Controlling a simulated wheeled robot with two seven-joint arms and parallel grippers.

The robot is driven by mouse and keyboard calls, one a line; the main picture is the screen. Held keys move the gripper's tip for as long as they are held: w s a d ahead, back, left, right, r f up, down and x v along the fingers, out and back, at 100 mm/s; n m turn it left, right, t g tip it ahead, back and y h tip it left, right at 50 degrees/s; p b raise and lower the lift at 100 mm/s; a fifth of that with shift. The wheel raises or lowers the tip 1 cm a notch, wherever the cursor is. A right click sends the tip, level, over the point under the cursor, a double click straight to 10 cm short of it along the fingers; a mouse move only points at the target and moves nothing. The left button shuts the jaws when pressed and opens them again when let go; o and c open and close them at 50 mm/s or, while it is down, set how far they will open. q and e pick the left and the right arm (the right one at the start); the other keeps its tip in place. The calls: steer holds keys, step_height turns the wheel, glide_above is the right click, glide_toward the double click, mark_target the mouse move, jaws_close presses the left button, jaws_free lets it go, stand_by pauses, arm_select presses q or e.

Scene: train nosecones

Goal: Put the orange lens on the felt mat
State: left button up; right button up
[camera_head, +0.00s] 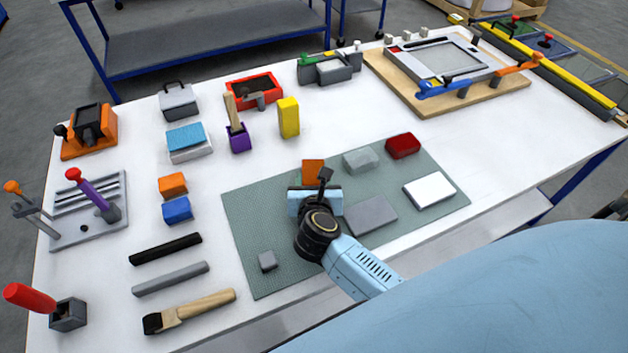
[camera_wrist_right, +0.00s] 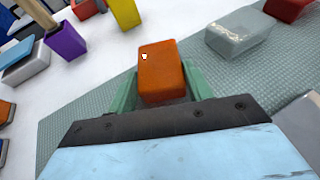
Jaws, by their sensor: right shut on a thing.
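The orange lens (camera_head: 313,170) is a small block at the back part of the grey-green felt mat (camera_head: 245,225). My right gripper (camera_head: 314,184) points down over the mat and is shut on the lens. In the right wrist view the orange lens (camera_wrist_right: 162,70) sits between the two green fingers (camera_wrist_right: 162,92), with a small white mark on its top. The mat (camera_wrist_right: 85,120) lies beneath and around it. I cannot tell whether the lens touches the mat or is just above it. My left gripper is not in view.
On the mat are a clear block (camera_head: 360,160), a red block (camera_head: 403,145), a white block (camera_head: 430,190), a grey slab (camera_head: 371,215) and a small grey cube (camera_head: 267,260). A yellow block (camera_head: 289,118) stands behind.

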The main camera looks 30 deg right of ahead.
steer(key=o, duration=0.6)
steer(key=shift+f, duration=0.2)
steer(key=o, duration=0.5)
steer(key=shift+c, duration=0.2)
steer(key=shift+r, duration=0.25)
steer(key=v, duration=1.2)
